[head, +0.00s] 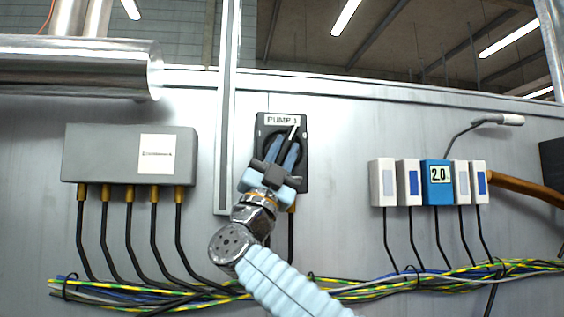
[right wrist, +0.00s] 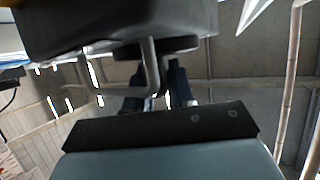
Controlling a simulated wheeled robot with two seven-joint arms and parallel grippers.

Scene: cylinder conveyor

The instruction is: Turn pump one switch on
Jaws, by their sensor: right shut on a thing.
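The pump one switch is a black box (head: 302,172) labelled "PUMP 1" on the grey metal wall, in the middle of the head view. Its black rotary knob (head: 287,142) carries a white pointer line that leans toward the upper right. My right gripper (head: 283,149) reaches up from below, with its two blue fingers on either side of the knob, shut on it. In the right wrist view, the dark fingers of my right gripper (right wrist: 155,88) show below the large dark box underside; their contact with the knob is hard to see there. My left gripper is not in view.
A grey junction box (head: 80,150) with several cables is at the left. A vertical metal rail (head: 226,100) runs just left of the switch. Small white and blue modules (head: 437,196) are at the right. A cable bundle (head: 400,282) runs along the wall below.

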